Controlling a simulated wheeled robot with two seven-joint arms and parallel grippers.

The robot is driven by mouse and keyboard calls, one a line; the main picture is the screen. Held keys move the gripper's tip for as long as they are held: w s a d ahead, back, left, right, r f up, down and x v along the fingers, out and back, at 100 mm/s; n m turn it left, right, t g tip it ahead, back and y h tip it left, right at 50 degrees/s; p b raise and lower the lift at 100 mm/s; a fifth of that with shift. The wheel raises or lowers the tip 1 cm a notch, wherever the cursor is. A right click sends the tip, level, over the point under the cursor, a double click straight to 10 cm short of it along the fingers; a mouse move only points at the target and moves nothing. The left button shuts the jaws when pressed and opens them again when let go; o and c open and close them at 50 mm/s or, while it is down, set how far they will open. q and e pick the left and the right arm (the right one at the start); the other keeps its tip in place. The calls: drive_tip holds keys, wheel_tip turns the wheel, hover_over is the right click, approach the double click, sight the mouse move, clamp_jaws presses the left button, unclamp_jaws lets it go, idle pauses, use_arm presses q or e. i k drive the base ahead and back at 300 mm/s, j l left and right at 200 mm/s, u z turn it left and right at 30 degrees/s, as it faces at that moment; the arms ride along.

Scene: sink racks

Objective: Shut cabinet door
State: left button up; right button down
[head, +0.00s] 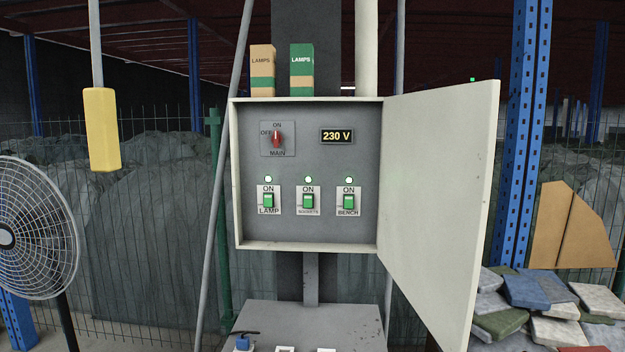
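The electrical cabinet (307,246) is a pale metal box mounted on a post in the middle of the head view. Its door (440,190) is hinged on the right side and stands wide open, swung out toward me and to the right. Inside are a red main switch (277,138), a 230 V display (337,136) and three green rocker switches, such as the lamp switch (268,201), with lit lights above them. Neither of my grippers is in view.
Two lamp boxes (261,70) (301,70) stand on top of the cabinet. A yellow pendant (102,130) hangs at left above a fan (35,228). A grey bench (300,322) is below.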

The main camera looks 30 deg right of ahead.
sight(439, 145)
drive_tip(key=j+z, duration=0.1)
drive_tip(key=z, duration=1.6)
